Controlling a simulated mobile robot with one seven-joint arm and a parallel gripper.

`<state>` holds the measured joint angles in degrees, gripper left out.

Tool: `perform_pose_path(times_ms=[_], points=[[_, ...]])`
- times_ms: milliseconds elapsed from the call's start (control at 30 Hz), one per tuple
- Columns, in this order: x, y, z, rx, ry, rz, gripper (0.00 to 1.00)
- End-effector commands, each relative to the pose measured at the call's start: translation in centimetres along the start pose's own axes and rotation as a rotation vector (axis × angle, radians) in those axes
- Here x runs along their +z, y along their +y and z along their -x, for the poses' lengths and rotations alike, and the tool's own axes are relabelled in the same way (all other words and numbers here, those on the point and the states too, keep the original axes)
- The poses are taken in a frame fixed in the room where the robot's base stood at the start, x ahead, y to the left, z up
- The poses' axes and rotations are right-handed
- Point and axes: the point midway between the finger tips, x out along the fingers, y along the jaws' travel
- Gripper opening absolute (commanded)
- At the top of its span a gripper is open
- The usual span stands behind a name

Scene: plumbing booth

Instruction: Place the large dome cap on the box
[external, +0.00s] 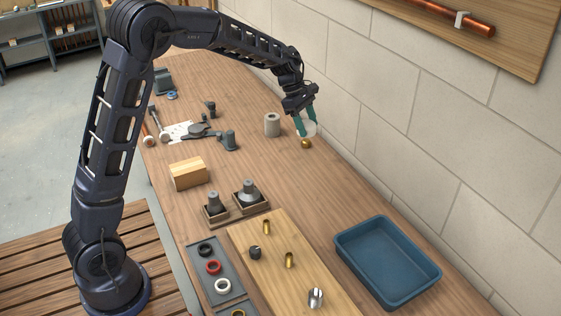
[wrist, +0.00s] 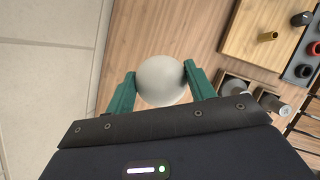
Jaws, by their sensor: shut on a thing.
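The large dome cap (wrist: 162,80) is pale grey-white and rounded. My gripper (external: 305,122) is shut on it, with a teal finger on either side; the cap also shows pale between the fingers in the external view (external: 310,129). They are near the wall side of the bench, close above a small brass piece; the exact height is hard to tell. A light wooden box (external: 188,173) sits on the bench to the left of and nearer than my gripper, well apart from the cap. I cannot make out the box in the wrist view.
The small brass piece (external: 306,144) lies below the gripper. A grey cylinder (external: 272,124) stands to its left. Two small wooden trays with grey fittings (external: 249,193) stand nearer. A blue bin (external: 388,262) is at the right. The bench between gripper and box is mostly clear.

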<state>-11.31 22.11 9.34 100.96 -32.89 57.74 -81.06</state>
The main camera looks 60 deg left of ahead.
Motion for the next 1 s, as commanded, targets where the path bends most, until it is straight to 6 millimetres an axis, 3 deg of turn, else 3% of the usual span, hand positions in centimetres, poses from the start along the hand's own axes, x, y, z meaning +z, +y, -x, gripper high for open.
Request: perform_pose_path(times_ms=[33, 267, 600, 800, 1000], points=[[-2.1, -0.3, 1.3, -0.001, -0.001, 0.000, 0.33], [-10.5, -3.0, 6.3, -0.016, 0.000, -0.035, 0.33], [-21.9, -10.0, 13.1, -0.039, -0.001, -0.087, 0.33], [-27.1, -15.3, 16.3, -0.052, -0.001, -0.118, 0.33], [-30.0, -19.1, 18.0, -0.063, 0.000, -0.141, 0.33]])
